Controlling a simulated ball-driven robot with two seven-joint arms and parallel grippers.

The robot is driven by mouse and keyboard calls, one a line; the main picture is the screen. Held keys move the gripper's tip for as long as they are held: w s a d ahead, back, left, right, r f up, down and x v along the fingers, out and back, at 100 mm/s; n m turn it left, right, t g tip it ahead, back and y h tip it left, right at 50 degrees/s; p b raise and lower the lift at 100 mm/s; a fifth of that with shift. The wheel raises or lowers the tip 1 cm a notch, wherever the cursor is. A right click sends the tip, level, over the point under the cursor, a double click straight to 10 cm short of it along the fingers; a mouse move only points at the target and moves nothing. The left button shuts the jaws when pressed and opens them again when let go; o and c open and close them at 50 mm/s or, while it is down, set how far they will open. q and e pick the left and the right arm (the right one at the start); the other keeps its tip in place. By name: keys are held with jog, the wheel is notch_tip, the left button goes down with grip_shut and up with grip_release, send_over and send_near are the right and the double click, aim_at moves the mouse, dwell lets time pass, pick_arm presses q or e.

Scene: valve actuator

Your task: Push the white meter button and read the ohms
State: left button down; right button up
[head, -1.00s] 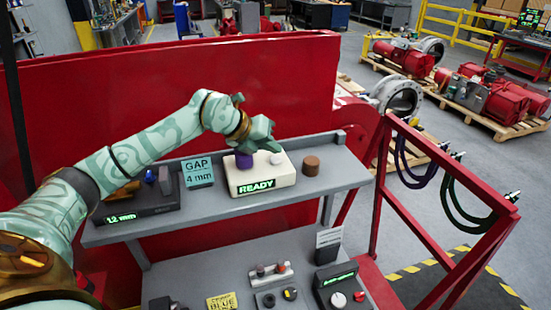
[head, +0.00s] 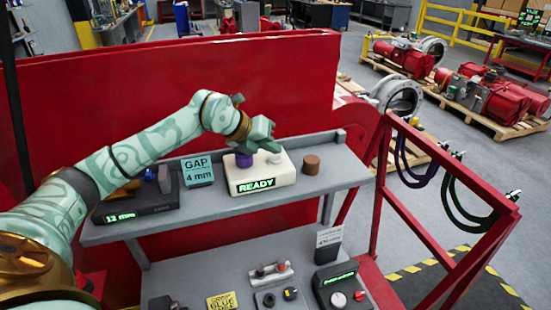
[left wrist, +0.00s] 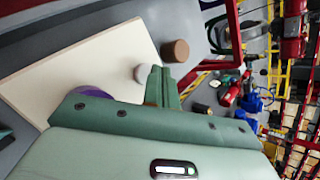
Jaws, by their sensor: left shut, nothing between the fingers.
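The cream-white meter (head: 285,179) stands on the grey upper shelf, and its green display reads READY; no ohms value shows. The round white button (head: 276,158) is on its top at the right, and a purple part (head: 243,161) is on its top at the left. My left gripper (head: 270,147) is shut and empty, just above and behind the white button. In the left wrist view the white button (left wrist: 141,73) lies right beside the fingertips (left wrist: 162,87); I cannot tell whether they touch it. The purple part (left wrist: 92,91) is partly hidden by the gripper. My right gripper is out of view.
A brown cylinder (head: 311,165) stands right of the meter. A "GAP 4 mm" sign (head: 198,172) and a dark gauge with a green display (head: 135,207) are to the left. A red panel (head: 180,95) rises behind the shelf. The lower shelf (head: 215,270) holds small knobs and boxes.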

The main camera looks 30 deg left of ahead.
aim_at(271, 159)
pick_arm(q)
jog(key=shift+s+d+f, duration=0.15)
jog(key=shift+s+f, duration=0.1)
jog(key=shift+f, duration=0.4)
jog(key=shift+s+d+f+b, duration=0.15)
jog(key=shift+f+b, duration=0.3)
jog(key=shift+b, duration=0.15)
dwell(0.8)
jog(key=shift+r, duration=0.35)
jog(key=shift+r+p, duration=0.15)
jog(key=shift+p, duration=0.15)
jog(key=shift+w+a+r+p, duration=0.2)
jog(key=shift+w+r+p, duration=0.05)
jog(key=shift+r+p, duration=0.35)
jog(key=r, duration=0.1)
jog(key=r+p, duration=0.2)
jog(key=shift+w+a+r, duration=0.15)
jog(key=shift+a+r, duration=0.1)
jog(key=shift+r, duration=0.05)
jog(key=shift+d+r, duration=0.1)
jog(key=shift+r, duration=0.1)
